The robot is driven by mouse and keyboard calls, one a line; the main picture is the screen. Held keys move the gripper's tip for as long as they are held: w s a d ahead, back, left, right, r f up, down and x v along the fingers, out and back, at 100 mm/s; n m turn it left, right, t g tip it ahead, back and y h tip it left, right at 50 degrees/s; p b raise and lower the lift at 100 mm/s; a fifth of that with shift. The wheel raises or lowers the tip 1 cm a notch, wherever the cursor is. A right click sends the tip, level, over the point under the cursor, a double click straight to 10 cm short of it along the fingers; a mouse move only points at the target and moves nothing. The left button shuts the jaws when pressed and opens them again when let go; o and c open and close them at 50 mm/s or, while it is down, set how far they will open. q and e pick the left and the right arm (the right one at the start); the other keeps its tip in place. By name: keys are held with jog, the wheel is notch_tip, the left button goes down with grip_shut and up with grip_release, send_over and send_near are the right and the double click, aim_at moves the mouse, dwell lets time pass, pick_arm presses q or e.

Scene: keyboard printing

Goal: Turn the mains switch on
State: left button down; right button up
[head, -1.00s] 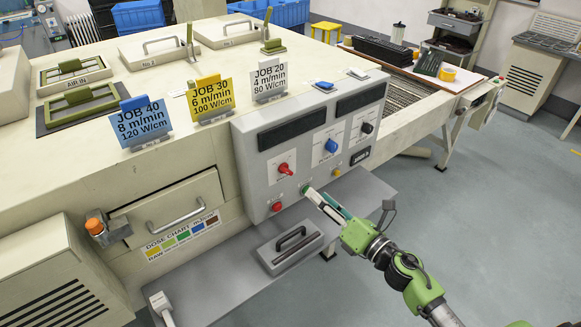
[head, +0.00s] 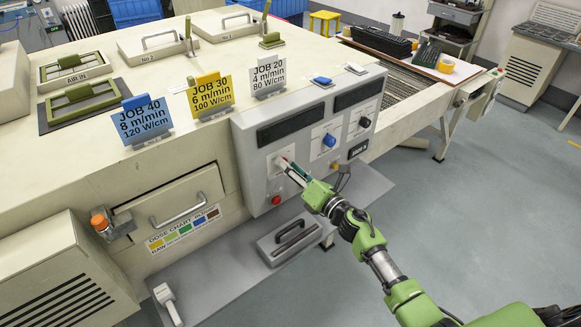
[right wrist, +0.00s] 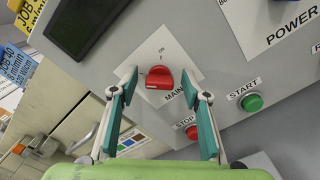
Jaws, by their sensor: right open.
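The mains switch is a red rotary knob (right wrist: 159,78) on a white plate marked MAIN, partly covered by a finger, on the grey control panel (head: 250,187). In the head view my right gripper (head: 287,164) is at the panel and hides most of the knob. In the right wrist view the right gripper (right wrist: 162,85) is open, with one teal-padded finger on each side of the knob. The fingertips are close around it; I cannot tell if they touch it. My left gripper is not in view.
A red STOP button (right wrist: 192,132) and a green START button (right wrist: 250,102) sit close to the fingers. A blue knob (head: 329,140) and a black knob (head: 365,122) are further right. A grey ledge (head: 345,205) juts out below the panel.

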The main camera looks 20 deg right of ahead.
jog(key=shift+c, duration=1.4)
jog(key=c, duration=0.8)
pick_arm(q)
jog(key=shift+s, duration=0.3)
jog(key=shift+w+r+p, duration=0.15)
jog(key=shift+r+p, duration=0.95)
jog(key=shift+p, duration=0.05)
pick_arm(e)
jog(key=shift+f+m, duration=0.2)
jog(key=shift+m, duration=4.3)
jog(key=shift+f+m, duration=0.15)
jog(key=shift+m, duration=4.35)
